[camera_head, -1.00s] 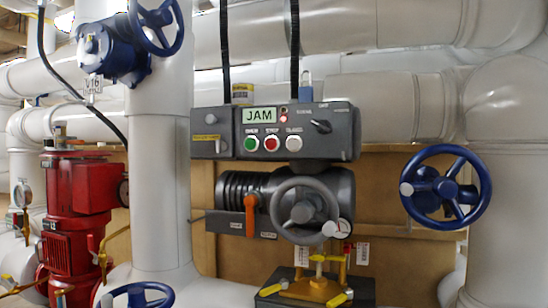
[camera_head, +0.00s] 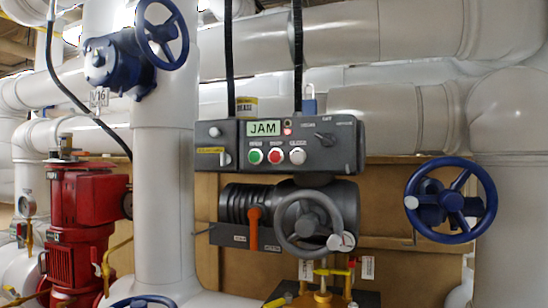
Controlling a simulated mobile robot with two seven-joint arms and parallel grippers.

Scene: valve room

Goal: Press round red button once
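The round red button (camera_head: 276,156) sits on the front of a dark grey control box (camera_head: 345,150) in the middle of the view. It is between a green button (camera_head: 254,156) on its left and a white button (camera_head: 297,156) on its right. Above the buttons a lit green display (camera_head: 263,128) reads JAM, with a small red light (camera_head: 287,131) beside it. Neither of my grippers shows in this view.
Below the box are a grey handwheel (camera_head: 306,222) and an orange lever (camera_head: 253,228). A blue handwheel (camera_head: 450,200) stands at the right, another blue valve (camera_head: 130,60) at the upper left. A red pump (camera_head: 85,215) is at the left. Large pale pipes surround the box.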

